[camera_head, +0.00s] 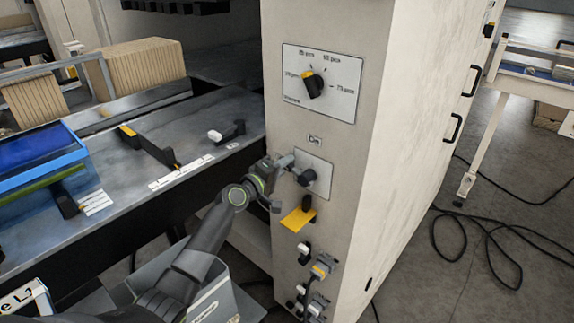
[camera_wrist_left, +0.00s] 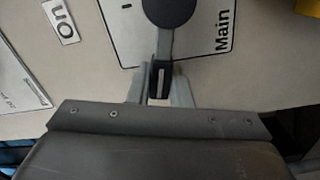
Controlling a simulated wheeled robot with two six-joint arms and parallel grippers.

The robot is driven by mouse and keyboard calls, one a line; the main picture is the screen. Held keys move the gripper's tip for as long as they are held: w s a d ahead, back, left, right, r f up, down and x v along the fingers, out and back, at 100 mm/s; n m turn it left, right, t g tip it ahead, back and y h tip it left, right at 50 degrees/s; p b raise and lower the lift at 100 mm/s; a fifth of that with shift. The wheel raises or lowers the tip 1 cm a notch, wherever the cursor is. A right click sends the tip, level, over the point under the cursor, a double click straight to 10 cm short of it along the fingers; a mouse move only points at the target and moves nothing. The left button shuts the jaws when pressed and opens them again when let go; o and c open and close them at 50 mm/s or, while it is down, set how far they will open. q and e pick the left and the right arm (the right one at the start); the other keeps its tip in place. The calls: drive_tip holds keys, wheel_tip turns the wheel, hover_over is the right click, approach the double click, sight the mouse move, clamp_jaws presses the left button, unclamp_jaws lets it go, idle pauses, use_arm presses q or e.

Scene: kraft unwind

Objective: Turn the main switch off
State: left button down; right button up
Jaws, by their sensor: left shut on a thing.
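The main switch (camera_head: 308,178) is a dark round knob with a lever, on a light plate (camera_head: 318,160) on the front of the beige cabinet. In the left wrist view its round hub (camera_wrist_left: 168,10) is at the top, beside the word "Main". Its lever (camera_wrist_left: 160,82) points down the picture, toward the gripper. My left gripper (camera_head: 284,166) is at the switch, at the plate's left side. Its fingers (camera_wrist_left: 161,86) are shut on the lever's end. A small sign reading "On" (camera_head: 315,140) is above the plate. My right gripper is not in view.
A rotary dial (camera_head: 313,85) with a yellow mark is above the switch. A yellow tag (camera_head: 298,219) hangs below it, with several plugs and sockets (camera_head: 322,266) lower down. A metal table (camera_head: 100,225) with a blue bin (camera_head: 38,160) is at left. Cables (camera_head: 480,245) lie on the floor at right.

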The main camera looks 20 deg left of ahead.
sight(293, 135)
use_arm(q)
drive_tip(key=shift+a+f+n+b, duration=0.1)
drive_tip(key=shift+f+n+b, duration=0.25)
drive_tip(key=shift+f+n, duration=0.95)
drive_tip(key=shift+r+n, duration=0.2)
drive_tip(key=shift+n, duration=0.1)
drive_tip(key=c, duration=1.3)
unclamp_jaws()
drive_tip(key=shift+r, duration=0.1)
wheel_tip(293, 135, up, 9)
drive_tip(key=p, duration=0.3)
drive_tip(key=shift+r, duration=0.45)
